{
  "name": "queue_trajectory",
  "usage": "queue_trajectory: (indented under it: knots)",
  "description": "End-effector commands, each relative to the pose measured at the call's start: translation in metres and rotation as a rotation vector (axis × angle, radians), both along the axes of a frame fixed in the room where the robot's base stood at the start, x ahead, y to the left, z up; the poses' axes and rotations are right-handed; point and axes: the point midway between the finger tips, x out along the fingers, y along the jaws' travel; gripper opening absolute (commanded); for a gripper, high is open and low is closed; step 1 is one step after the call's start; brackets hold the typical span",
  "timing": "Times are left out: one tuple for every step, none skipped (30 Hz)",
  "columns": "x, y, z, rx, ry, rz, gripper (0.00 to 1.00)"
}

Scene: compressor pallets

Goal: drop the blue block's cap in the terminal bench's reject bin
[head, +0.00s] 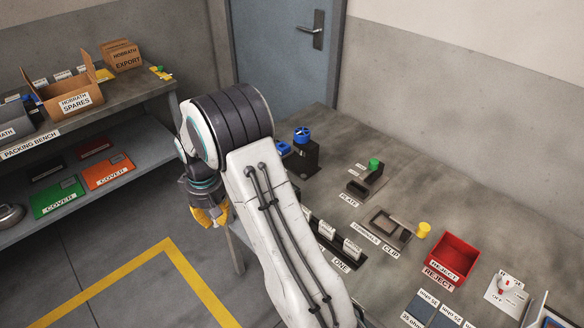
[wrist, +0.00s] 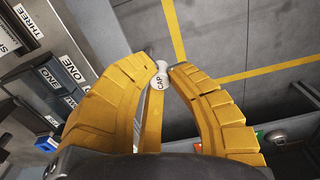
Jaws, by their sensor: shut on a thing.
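My gripper (head: 211,213) has yellow fingers and hangs over the floor, off the left edge of the terminal bench (head: 330,125). In the wrist view, my gripper (wrist: 165,72) is shut on a small pale cap (wrist: 160,68) with a CAP label, held at the fingertips. The head view does not show the cap. The red reject bin (head: 455,253) stands on the bench at the right, well away from my gripper. It is open-topped, with REJECT labels. A dark block with a blue wheel on top (head: 303,135) stands at the back of the bench, with a smaller blue piece beside it.
Labelled slots (head: 335,240) are beside my arm. The packing bench (head: 140,105) is at left; open floor lies between.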

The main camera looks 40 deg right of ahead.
Motion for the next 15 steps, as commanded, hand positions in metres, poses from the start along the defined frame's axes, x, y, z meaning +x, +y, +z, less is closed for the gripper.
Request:
queue_trajectory:
  knots:
    - [-0.001,-0.02,-0.003,0.0,-0.002,0.0,0.02]
    - [-0.003,-0.033,-0.003,0.0,-0.002,0.007,0.02]
    - [-0.005,-0.051,-0.001,0.0,-0.001,0.02,0.02]
    - [-0.008,-0.065,0.0,0.0,-0.001,0.029,0.02]
    - [-0.011,-0.08,0.001,0.0,-0.001,0.039,0.02]
    - [-0.017,-0.1,0.003,0.0,-0.001,0.052,0.02]
    - [-0.022,-0.115,0.005,-0.001,-0.001,0.064,0.02]
    - [-0.027,-0.13,0.006,0.0,-0.001,0.074,0.02]
    - [-0.035,-0.149,0.009,0.0,-0.001,0.09,0.02]
    - [-0.041,-0.164,0.01,0.0,0.0,0.102,0.02]
    - [-0.048,-0.178,0.012,0.0,0.0,0.112,0.02]
    - [-0.058,-0.196,0.014,0.0,0.0,0.128,0.02]
    - [-0.066,-0.209,0.016,0.0,0.0,0.14,0.02]
    - [-0.075,-0.222,0.017,0.0,0.0,0.151,0.02]
    - [-0.087,-0.239,0.019,0.0,0.0,0.166,0.02]
